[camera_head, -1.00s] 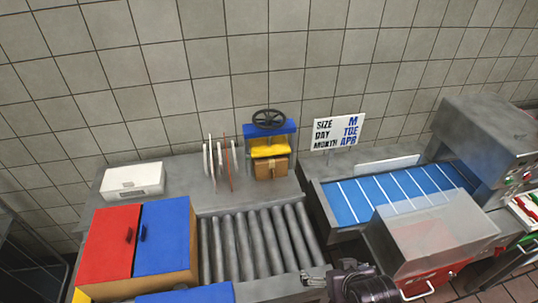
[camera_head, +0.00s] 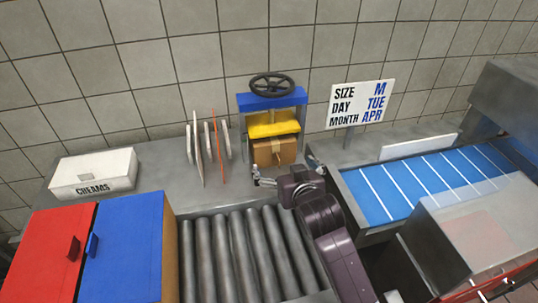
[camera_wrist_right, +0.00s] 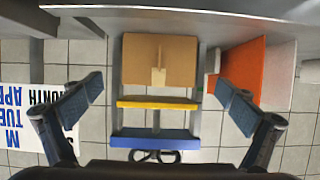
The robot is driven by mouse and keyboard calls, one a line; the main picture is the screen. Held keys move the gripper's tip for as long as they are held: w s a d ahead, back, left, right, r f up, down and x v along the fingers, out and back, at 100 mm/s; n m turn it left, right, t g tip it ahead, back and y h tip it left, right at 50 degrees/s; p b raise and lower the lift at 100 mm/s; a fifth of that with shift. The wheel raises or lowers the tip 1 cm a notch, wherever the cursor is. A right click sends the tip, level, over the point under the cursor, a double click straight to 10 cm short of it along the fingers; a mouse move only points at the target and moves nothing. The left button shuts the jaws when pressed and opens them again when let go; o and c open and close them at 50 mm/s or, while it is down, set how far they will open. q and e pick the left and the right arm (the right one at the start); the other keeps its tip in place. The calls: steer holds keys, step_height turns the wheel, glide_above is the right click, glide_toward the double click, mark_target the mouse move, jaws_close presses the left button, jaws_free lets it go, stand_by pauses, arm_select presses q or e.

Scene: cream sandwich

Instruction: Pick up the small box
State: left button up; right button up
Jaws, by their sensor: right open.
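A small brown cardboard box (camera_head: 272,153) with a tape strip sits in a stand with a blue top, a yellow bar and a black handwheel, at the back of the counter. My right gripper (camera_head: 286,170) is in front of the box, its fingers spread wide and empty. In the right wrist view, which shows the scene upside down, the box (camera_wrist_right: 158,52) lies beyond and between the two open fingers (camera_wrist_right: 160,92), apart from both. My left gripper is not in view.
Thin upright dividers (camera_head: 208,143) stand left of the box. A white box marked CREAMS (camera_head: 94,172) lies further left. A roller conveyor (camera_head: 235,250) is in front, a blue conveyor (camera_head: 425,183) at right. A SIZE/DAY/MONTH sign (camera_head: 359,103) stands behind.

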mark_target(276, 156)
steer(key=shift+w+a+f, duration=0.1)
steer(key=shift+w+f, duration=0.15)
steer(key=shift+f, duration=0.45)
steer(key=shift+x, duration=3.8)
steer(key=shift+r, duration=0.1)
steer(key=c, duration=1)
steer(key=shift+r, duration=0.1)
steer(key=shift+c, duration=0.5)
steer(key=shift+p, duration=0.3)
